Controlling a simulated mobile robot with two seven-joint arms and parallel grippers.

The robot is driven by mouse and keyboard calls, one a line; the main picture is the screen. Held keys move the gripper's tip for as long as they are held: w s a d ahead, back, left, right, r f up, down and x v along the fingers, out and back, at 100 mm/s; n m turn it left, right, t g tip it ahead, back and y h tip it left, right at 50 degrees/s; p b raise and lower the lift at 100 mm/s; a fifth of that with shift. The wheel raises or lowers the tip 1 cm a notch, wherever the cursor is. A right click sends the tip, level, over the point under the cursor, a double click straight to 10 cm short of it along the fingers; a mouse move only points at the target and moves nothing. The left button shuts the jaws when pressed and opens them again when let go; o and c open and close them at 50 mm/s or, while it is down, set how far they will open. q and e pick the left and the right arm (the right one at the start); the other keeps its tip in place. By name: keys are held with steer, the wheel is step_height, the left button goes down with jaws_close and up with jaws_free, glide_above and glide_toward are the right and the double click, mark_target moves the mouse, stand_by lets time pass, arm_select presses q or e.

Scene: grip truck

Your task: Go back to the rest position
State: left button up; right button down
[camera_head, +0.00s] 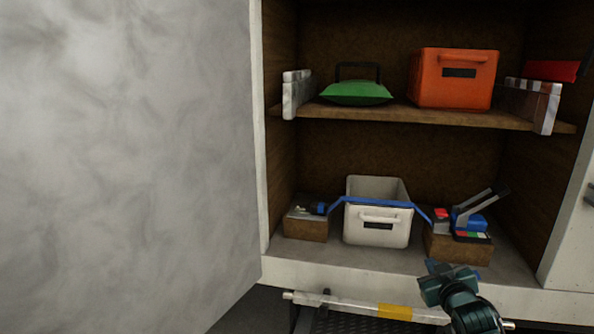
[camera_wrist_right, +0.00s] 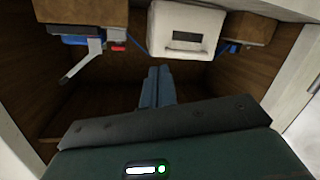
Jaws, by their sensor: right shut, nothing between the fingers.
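My right gripper (camera_head: 441,272) is dark teal and sits low on the right in the head view, in front of the truck compartment's lower edge. In the right wrist view its two blue-grey fingers (camera_wrist_right: 157,86) lie together, with nothing between them. A white crate (camera_head: 377,231) stands on the compartment floor with a blue strap (camera_head: 378,203) across its front. The crate also shows at the top of the wrist view (camera_wrist_right: 184,31), apart from the fingers. My left gripper is not in view.
Wooden blocks (camera_head: 305,229) (camera_head: 459,247) flank the crate; the right one carries a blue ratchet (camera_head: 470,220). A shelf (camera_head: 420,115) above holds a green bag (camera_head: 356,93) and an orange crate (camera_head: 452,80). A large pale panel (camera_head: 125,150) fills the left. A bar (camera_head: 350,304) runs below.

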steer(key=s+a+f+g+y, duration=0.1)
steer(key=s+a+f, duration=0.4)
steer(key=s+f, duration=0.25)
steer(key=s+a+f+g+y, duration=0.1)
steer(key=s+a+f+g, duration=0.1)
steer(key=s+a+f, duration=0.4)
steer(key=s+a+f+g, duration=0.1)
steer(key=s+a+f, duration=0.1)
steer(key=s, duration=0.5)
steer(key=s+a+f+y, duration=0.1)
steer(key=s+a, duration=0.1)
steer(key=s, duration=0.5)
steer(key=s+a+f+g+y, duration=0.1)
steer(key=s+a+f, duration=0.1)
steer(key=s, duration=0.6)
steer(key=shift+a+f+g, duration=0.25)
steer(key=shift+f+g, duration=0.05)
